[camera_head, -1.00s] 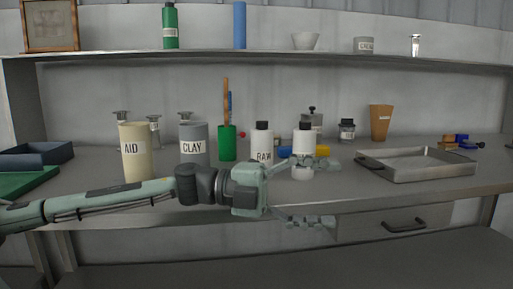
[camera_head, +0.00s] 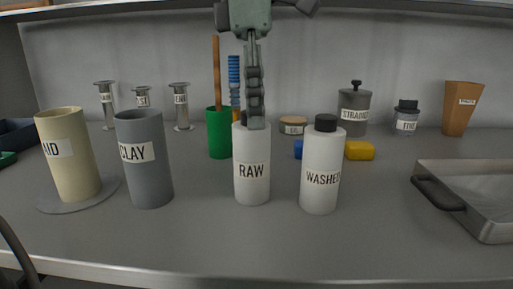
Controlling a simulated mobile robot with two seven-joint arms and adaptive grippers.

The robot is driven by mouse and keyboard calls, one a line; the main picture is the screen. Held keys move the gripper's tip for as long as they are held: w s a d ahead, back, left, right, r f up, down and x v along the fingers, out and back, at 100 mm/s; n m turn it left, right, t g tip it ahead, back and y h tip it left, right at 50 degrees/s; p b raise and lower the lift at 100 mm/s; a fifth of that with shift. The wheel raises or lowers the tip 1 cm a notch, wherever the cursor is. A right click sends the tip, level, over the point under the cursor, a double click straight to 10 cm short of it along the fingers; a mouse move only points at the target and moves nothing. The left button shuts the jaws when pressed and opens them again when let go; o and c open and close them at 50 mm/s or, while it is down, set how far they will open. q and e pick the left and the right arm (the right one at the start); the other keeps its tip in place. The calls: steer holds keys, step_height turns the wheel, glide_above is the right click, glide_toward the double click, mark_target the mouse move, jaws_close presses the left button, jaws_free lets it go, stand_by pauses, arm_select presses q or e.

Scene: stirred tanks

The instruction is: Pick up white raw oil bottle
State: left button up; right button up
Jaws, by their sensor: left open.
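The white bottle labelled RAW (camera_head: 252,178) stands upright on the grey bench, near the middle of the view. My left gripper (camera_head: 254,122) comes down from above with its fingers pointing at the top of this bottle. The fingers are seen edge-on, one in front of the other, and hide the bottle's cap. The gripper is open, and I cannot tell whether a finger touches the bottle. The bottle stands free on the bench. My right gripper is not in view.
A white WASHED bottle (camera_head: 320,175) with a black cap stands close on the right. A grey CLAY cup (camera_head: 146,165) and a cream cup (camera_head: 72,160) stand left. A green cup (camera_head: 219,140) is behind. A metal tray (camera_head: 470,205) lies right. The front bench strip is clear.

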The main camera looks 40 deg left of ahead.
mark_target(252, 154)
arm_select(q)
steer(key=shift+y, duration=0.3)
steer(key=f, duration=0.7)
steer(key=shift+s+a+f, duration=0.15)
steer(key=shift+s+f, duration=0.2)
steer(key=shift+f+b, duration=0.3)
steer(key=shift+f, duration=0.1)
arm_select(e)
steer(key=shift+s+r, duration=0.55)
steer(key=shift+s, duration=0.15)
arm_select(q)
steer(key=c, duration=1.6)
steer(key=shift+o, duration=0.2)
steer(key=shift+w+r, duration=0.1)
steer(key=shift+r, duration=0.1)
